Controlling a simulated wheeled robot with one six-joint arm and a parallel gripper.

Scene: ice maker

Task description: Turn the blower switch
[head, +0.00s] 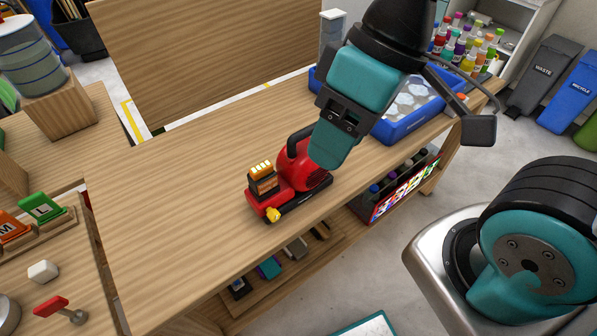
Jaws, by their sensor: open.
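The red blower (294,176) lies on the wooden workbench (190,180). It has an arched handle, a dark box-like block (263,181) with pale yellow strips on top, and a yellow knob (272,214) at its near left end. I cannot tell which part is the switch. My gripper (333,142) is open and comes down from the upper right over the blower's right end, hiding part of it. I cannot tell whether it touches the blower. The yellow knob is to the left of and below my gripper in view, apart from it.
A blue tray (419,128) with clear pieces stands behind my gripper. A bottle rack (402,186) and small items sit on the shelf below. A tall wooden panel (200,60) rises behind the bench. The bench left of the blower is clear.

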